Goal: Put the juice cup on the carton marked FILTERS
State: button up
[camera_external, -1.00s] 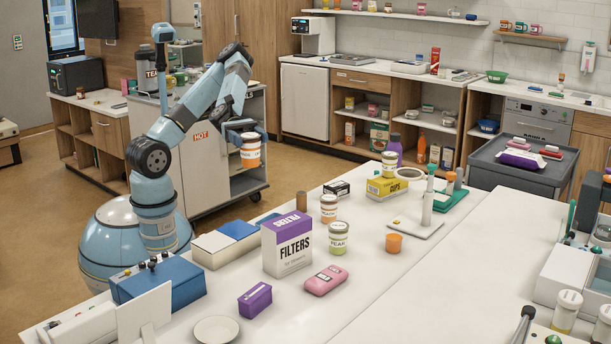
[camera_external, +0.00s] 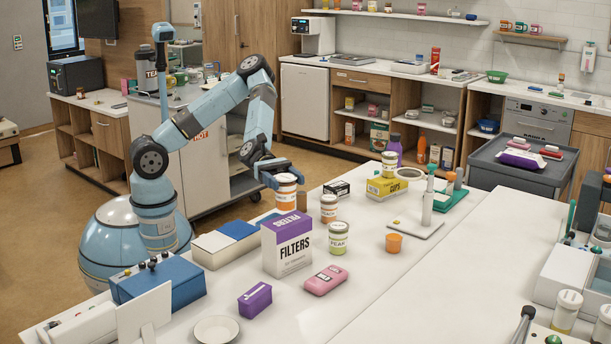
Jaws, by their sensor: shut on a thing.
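My gripper (camera_external: 284,182) is shut on an orange-and-white cup (camera_external: 287,195) with a pale band, held upright in the air. The carton marked FILTERS (camera_external: 288,254), white with a purple top, stands upright on the white table. In the picture the held cup appears just above the carton's top edge; how far behind it the cup is, I cannot tell. A similar orange-and-white jar (camera_external: 328,209) and a green-labelled PEAR jar (camera_external: 339,240) stand to the right of the carton. A small plain orange cup (camera_external: 394,243) stands further right.
A pink box (camera_external: 326,281) and a purple box (camera_external: 255,299) lie in front of the carton. A blue-and-white box (camera_external: 225,242) is at its left. A brown cylinder (camera_external: 302,203) is partly hidden by the held cup.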

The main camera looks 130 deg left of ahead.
aim_at(291, 196)
jog(key=shift+w+f, duration=0.25)
jog(key=shift+f, duration=1.5)
jog(key=shift+f, duration=0.1)
jog(key=o, duration=1.2)
jog(key=v, duration=1.2)
